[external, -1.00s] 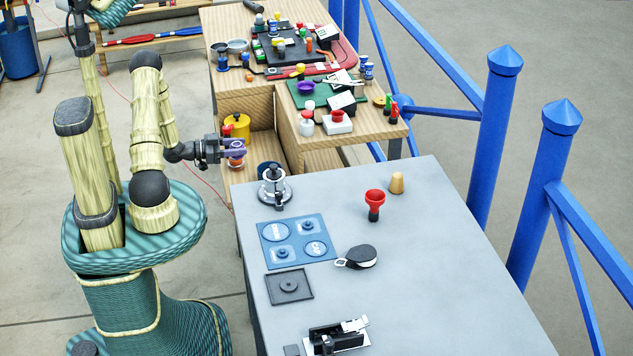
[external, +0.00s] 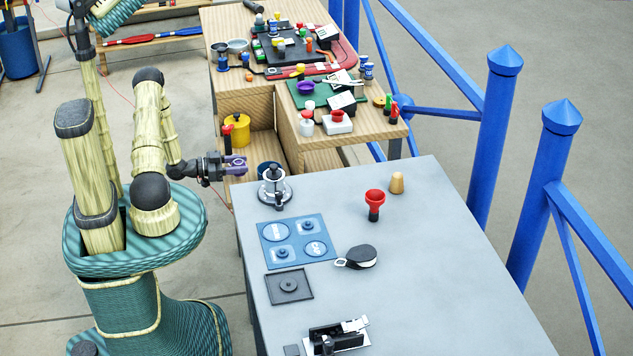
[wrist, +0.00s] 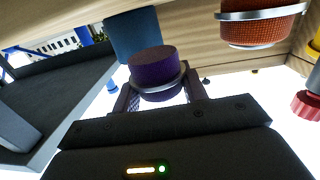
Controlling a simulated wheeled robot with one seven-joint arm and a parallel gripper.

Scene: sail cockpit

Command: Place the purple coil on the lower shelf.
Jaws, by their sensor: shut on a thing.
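The purple coil (wrist: 155,75) is between the two fingers of my gripper (wrist: 162,95), which is shut on it. In the external view my gripper (external: 236,166) holds the coil (external: 238,165) at the left edge of the lower shelf (external: 262,146). The wrist view looks inverted, with the shelf's wood (wrist: 195,55) at the top. I cannot tell whether the coil touches the shelf. A dark blue cylinder (wrist: 133,35) overlaps the purple coil on the left. An orange-red coil with a metal band (wrist: 258,25) is apart on the right.
A yellow container (external: 238,127) with a red part beside it stands farther back on the shelf. The crowded wooden upper top (external: 365,137) rises to the right.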

